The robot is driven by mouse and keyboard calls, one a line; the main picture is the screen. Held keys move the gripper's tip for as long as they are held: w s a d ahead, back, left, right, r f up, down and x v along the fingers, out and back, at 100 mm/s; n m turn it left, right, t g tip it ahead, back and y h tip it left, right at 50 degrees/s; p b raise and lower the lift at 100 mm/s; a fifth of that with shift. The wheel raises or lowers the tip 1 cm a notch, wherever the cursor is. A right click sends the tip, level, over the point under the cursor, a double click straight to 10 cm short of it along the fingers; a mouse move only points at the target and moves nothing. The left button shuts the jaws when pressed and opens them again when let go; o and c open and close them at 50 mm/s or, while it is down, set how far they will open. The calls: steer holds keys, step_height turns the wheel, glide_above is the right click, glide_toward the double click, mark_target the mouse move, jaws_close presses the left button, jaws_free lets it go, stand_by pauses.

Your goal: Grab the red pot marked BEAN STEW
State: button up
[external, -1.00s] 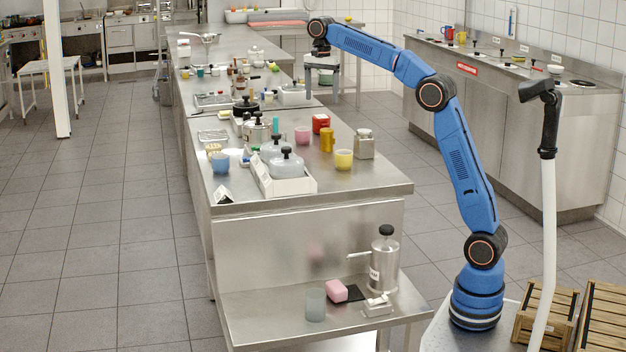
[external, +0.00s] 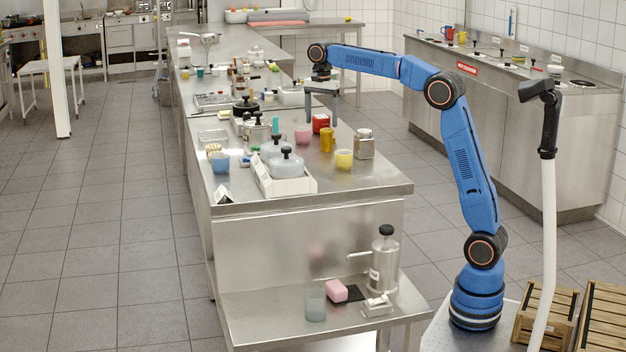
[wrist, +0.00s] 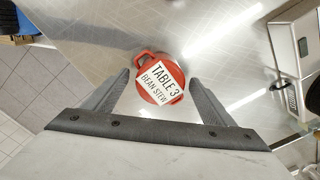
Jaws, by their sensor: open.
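The red pot (wrist: 143,61) has a white label reading TABLE 3 BEAN STEW and lies between the finger lines of my gripper in the wrist view. In the external view the red pot (external: 320,122) stands on the steel counter (external: 375,185), behind a yellow container. My gripper (external: 321,116) is open and points down above the pot. Its fingers also show in the wrist view (wrist: 158,92), one on each side of the pot. I cannot tell how far the fingertips are above it.
Close by on the counter stand a yellow container (external: 327,142), a pink cup (external: 303,135), a yellow cup (external: 344,160) and a metal jar (external: 364,146). The counter around the pot is bare in the wrist view.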

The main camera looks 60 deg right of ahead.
steer(key=shift+f, duration=1)
steer(key=c, duration=1.4)
steer(key=shift+r, duration=0.1)
